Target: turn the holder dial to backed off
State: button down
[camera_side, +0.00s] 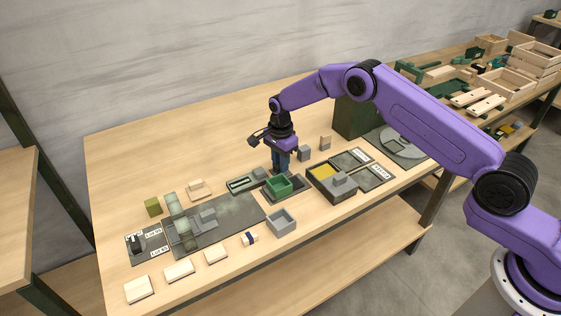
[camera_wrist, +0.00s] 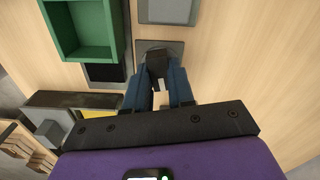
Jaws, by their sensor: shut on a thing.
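My gripper (camera_wrist: 159,78) points down at the bench with its blue fingers shut on the dark holder dial (camera_wrist: 157,62). The dial sits on a grey round-edged base (camera_wrist: 172,45). In the side view my gripper (camera_side: 281,168) is low behind the green open box (camera_side: 279,189), and the dial is hidden there. In the wrist view the green box (camera_wrist: 108,54) stands to the upper left of the dial, apart from my fingers. The fingers cover much of the dial, so I cannot tell which setting it points to.
A grey block (camera_side: 304,153) and a tan block (camera_side: 325,142) stand right of my gripper. A dark tray with a yellow compartment (camera_side: 322,171) lies to the front right. A grey open box (camera_side: 282,223) stands in front. The bench behind is mostly clear.

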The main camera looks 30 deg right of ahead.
jog(key=shift+n, duration=0.4)
jog(key=n, duration=1)
jog(key=shift+n, duration=1.8)
jog(key=shift+r, duration=0.1)
jog(key=c, duration=1)
grip_release()
jog(key=shift+o, duration=0.2)
